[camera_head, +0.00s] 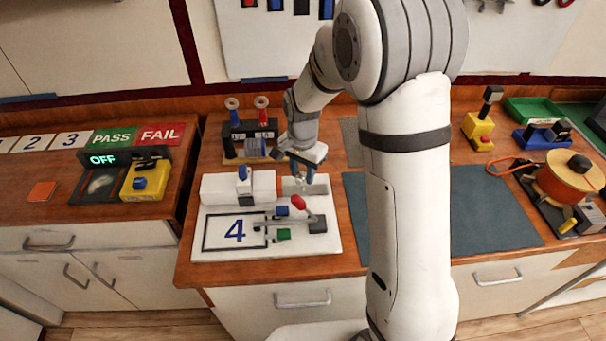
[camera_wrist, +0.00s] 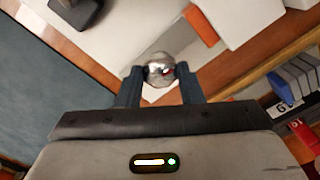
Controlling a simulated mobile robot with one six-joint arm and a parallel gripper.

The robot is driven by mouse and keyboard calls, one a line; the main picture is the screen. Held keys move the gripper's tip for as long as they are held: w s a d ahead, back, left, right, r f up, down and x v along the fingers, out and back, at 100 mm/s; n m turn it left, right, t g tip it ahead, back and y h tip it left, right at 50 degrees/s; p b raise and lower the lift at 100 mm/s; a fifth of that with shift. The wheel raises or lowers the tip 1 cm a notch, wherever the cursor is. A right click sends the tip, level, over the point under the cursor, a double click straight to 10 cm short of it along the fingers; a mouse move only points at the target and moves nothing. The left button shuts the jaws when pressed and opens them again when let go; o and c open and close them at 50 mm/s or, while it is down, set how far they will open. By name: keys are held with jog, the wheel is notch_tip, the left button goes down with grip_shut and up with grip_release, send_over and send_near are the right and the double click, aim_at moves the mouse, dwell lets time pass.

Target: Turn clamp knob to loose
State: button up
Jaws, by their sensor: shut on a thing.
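The clamp knob (camera_wrist: 158,68) is a round, shiny metal knob in the wrist view. It sits between the two dark fingers of my gripper (camera_wrist: 158,76), which is shut on it from both sides. In the head view my gripper (camera_head: 302,174) reaches down at the back right of the white fixture (camera_head: 315,243) marked 4. The fingers and wrist largely hide the knob there. I cannot tell the knob's turn position from these views.
A dark mat (camera_head: 490,205) lies clear to the right.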

jog(key=n+b, duration=0.1)
jog(key=n, duration=0.3)
jog(key=shift+n+b, duration=0.3)
jog(key=n+b, duration=0.1)
jog(key=n, duration=0.4)
jog(key=shift+b, duration=0.3)
jog(key=n+b, duration=0.1)
jog(key=n, duration=0.8)
jog(key=shift+w+n+b, duration=0.1)
jog(key=shift+n+b, duration=0.2)
jog(key=shift+b, duration=0.1)
jog(key=shift+r, duration=0.1)
jog(key=o, duration=1)
jog(key=shift+c, duration=0.2)
